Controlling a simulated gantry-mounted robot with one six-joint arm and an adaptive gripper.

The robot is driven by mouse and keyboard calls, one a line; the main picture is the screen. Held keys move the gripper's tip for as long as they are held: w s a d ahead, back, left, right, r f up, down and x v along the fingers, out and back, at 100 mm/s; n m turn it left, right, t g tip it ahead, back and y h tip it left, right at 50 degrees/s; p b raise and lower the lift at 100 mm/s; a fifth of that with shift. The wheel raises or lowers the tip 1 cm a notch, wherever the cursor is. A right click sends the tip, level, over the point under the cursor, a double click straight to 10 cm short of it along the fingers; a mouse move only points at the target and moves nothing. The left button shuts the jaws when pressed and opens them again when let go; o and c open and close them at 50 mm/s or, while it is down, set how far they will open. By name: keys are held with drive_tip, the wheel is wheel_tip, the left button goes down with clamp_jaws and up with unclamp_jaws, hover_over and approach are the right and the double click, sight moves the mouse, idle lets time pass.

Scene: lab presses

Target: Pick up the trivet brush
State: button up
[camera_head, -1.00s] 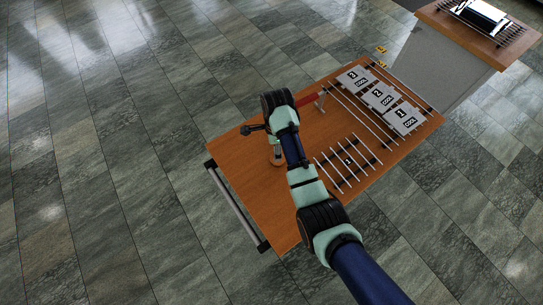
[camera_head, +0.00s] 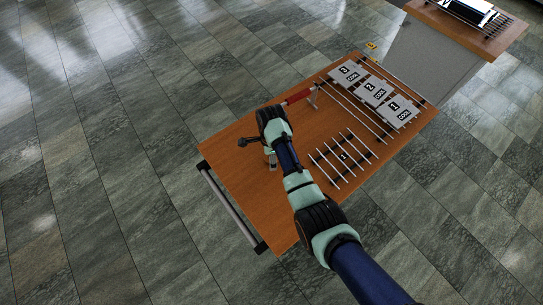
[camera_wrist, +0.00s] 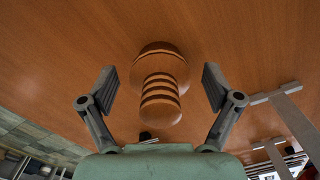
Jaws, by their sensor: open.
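A turned wooden piece with a round, wide base and a ridged, dark-ringed handle, which I take to be the trivet brush (camera_wrist: 160,88), stands on the wooden table in the wrist view. Its handle points toward my wrist camera. My gripper (camera_wrist: 160,84) is open, with one finger on the left and one on the right of the brush, and gaps show on both sides. In the head view my gripper (camera_head: 271,154) is low over the left part of the table, and my wrist mostly hides the brush there.
The table (camera_head: 230,180) has bare wood at its left and front. A rack of thin rods (camera_head: 342,157) lies right of my arm. Several labelled grey plates (camera_head: 374,91) rest on rails behind. A red bar on a stand (camera_head: 299,96) is behind my wrist.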

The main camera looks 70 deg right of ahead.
drive_tip(key=c, duration=1.4)
wheel_tip(320, 180, up, 20)
drive_tip(key=p, duration=0.9)
drive_tip(key=shift+r, duration=0.1)
